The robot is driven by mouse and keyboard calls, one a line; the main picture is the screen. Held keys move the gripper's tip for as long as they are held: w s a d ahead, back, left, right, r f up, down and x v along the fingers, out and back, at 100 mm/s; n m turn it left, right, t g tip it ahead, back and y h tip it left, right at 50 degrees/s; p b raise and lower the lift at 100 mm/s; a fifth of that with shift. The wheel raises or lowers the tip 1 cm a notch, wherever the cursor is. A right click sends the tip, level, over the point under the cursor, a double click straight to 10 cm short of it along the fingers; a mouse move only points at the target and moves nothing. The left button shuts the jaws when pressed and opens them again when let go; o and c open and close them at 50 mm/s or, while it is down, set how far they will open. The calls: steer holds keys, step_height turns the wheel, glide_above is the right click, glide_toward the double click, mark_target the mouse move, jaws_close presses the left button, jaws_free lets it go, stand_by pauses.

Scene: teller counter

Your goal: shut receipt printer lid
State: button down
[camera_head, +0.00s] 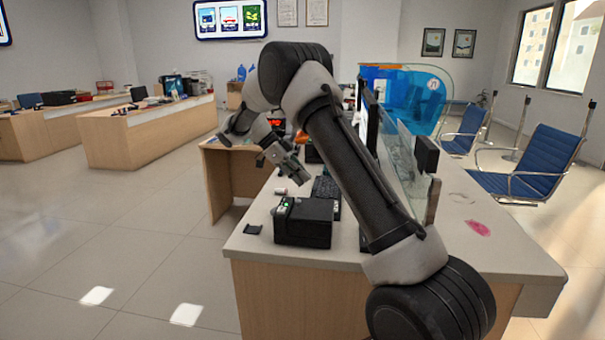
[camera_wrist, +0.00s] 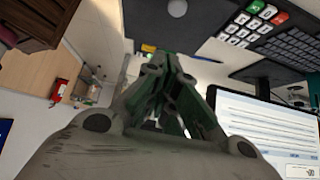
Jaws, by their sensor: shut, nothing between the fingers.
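A black box-shaped device, which looks like the receipt printer (camera_head: 308,224), stands on the near left part of the counter. Small green lights show on its left side. Its top looks roughly flat, but I cannot tell how its lid sits. My gripper (camera_head: 303,178) is above the counter, just behind and above the box, and apart from it. In the wrist view, the fingers of my gripper (camera_wrist: 168,62) meet and hold nothing. A dark panel beyond them is cut off by the top edge, and I cannot tell what it belongs to.
A black keyboard (camera_head: 326,189) lies behind the box; it also shows in the wrist view (camera_wrist: 288,50). A keypad (camera_wrist: 246,22) with green and red keys and a lit screen (camera_wrist: 262,128) are near it. Glass panels and monitors line the counter's (camera_head: 490,257) middle; its near right is mostly clear.

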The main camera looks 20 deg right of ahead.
steer(key=shift+w+a+f, duration=0.35)
steer(key=shift+f, duration=0.3)
steer(key=shift+w+a+f, duration=0.25)
steer(key=shift+a+f, duration=0.15)
steer(key=shift+f, duration=0.35)
steer(key=shift+w+a+f, duration=0.2)
steer(key=shift+a+f, duration=0.15)
steer(key=shift+f, duration=0.4)
steer(key=shift+w+a+f, duration=0.25)
steer(key=shift+a+f, duration=0.15)
steer(key=shift+f, duration=0.35)
